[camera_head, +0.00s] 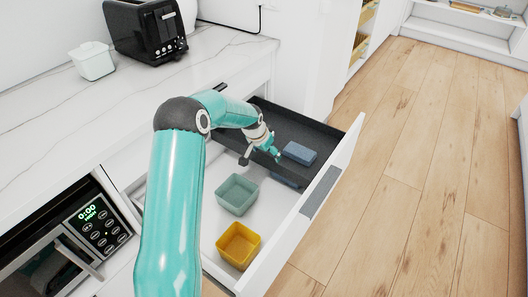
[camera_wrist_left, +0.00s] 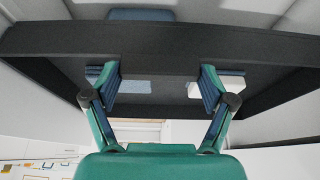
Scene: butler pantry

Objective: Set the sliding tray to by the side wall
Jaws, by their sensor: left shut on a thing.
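The sliding tray (camera_head: 308,122) is dark grey and sits across the far end of the open drawer, close to that end's side wall. A blue-grey block (camera_head: 300,153) lies in it. My left gripper (camera_head: 275,156) is at the tray's near side, shut on it. In the left wrist view the gripper's two fingers (camera_wrist_left: 160,84) stand apart against the dark wall of the tray (camera_wrist_left: 160,45). The exact contact is partly hidden. My right gripper is not in view.
The white drawer (camera_head: 338,176) also holds a green square bowl (camera_head: 237,194) and a yellow square bowl (camera_head: 239,245) nearer me. Another blue-grey item (camera_head: 285,181) shows beside the tray. A toaster (camera_head: 147,30) and a white container (camera_head: 92,61) stand on the counter.

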